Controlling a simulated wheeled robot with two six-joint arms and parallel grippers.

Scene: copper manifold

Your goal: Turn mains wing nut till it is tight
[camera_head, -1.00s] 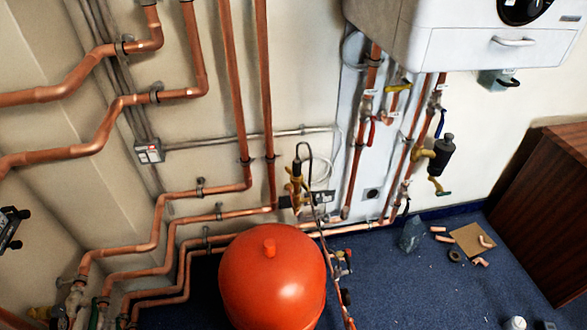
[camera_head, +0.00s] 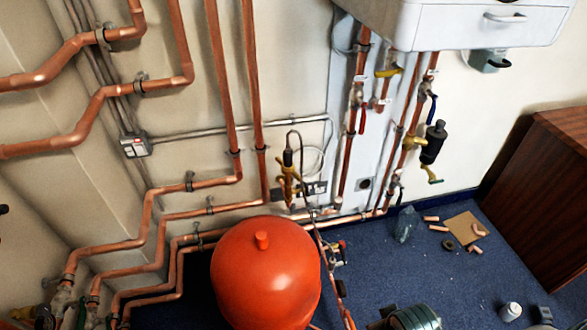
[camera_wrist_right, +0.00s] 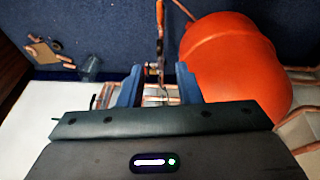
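No part can be made out surely as the mains wing nut. A copper pipe run under the white boiler carries red (camera_head: 362,120), yellow (camera_head: 387,72) and blue (camera_head: 432,108) valve levers, and a green-tipped brass tap (camera_head: 433,175) below a black cylinder. Brass fittings (camera_head: 288,180) with a dark hose stand left of these. In the right wrist view my right gripper (camera_wrist_right: 158,84) has its two fingers apart, with nothing held between them. A small valve on the pipework (camera_wrist_right: 154,70) shows beyond the gap. My left gripper is not in view.
A red vessel (camera_head: 265,275) stands on the blue carpet (camera_head: 455,280), also large in the right wrist view (camera_wrist_right: 235,70). A wooden cabinet (camera_head: 540,200) is at right. Cardboard (camera_head: 465,226) and copper offcuts lie nearby. The boiler (camera_head: 480,25) overhangs the pipes.

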